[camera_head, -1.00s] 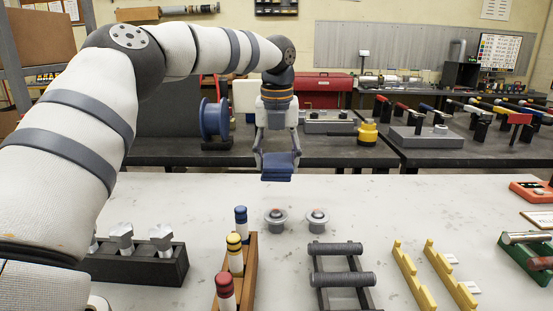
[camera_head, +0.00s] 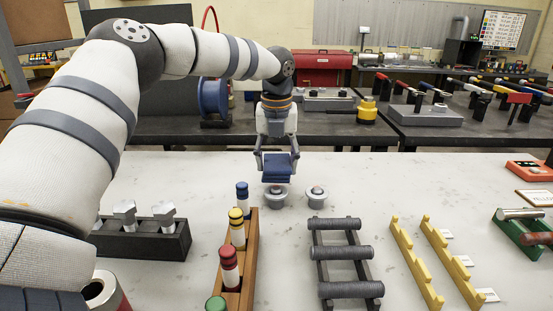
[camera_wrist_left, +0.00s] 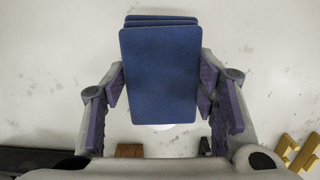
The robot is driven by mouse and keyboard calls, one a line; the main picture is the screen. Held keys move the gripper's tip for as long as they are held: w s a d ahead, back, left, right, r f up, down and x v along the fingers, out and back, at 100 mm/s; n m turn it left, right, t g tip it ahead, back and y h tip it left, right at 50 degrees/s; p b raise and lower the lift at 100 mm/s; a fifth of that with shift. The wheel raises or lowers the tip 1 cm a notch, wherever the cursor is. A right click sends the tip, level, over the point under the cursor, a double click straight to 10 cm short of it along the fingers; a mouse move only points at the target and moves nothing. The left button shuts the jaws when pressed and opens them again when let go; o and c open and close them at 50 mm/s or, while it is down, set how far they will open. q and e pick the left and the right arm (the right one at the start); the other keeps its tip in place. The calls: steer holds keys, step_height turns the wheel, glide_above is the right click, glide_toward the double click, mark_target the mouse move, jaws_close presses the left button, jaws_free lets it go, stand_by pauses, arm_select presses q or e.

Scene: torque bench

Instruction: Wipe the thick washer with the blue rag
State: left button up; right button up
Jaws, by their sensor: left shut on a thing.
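The blue rag (camera_head: 277,172), a folded pad of several layers, is held between the fingers of my left gripper (camera_head: 277,160). In the left wrist view the rag (camera_wrist_left: 160,82) fills the space between the purple-padded fingers. Two round grey pieces stand side by side on the bench, a left one (camera_head: 274,200) and a right one (camera_head: 316,199). A small orange-brown spot shows on top of the right one. I cannot tell which carries the thick washer. The rag hangs just above or behind the left piece and partly hides its top; contact is unclear. My right gripper is not in view.
A wooden rack (camera_head: 247,225) with colour-banded pegs stands left of the round pieces. A rack of grey rods (camera_head: 343,252) stands in front, with yellow notched strips (camera_head: 415,265) to its right. A black block with metal pieces (camera_head: 150,243) is at left.

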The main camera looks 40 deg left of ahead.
arm_select(q)
steer(key=shift+f, duration=0.5)
stand_by(1.2)
steer(key=shift+w+d, duration=0.1)
steer(key=shift+d, duration=0.05)
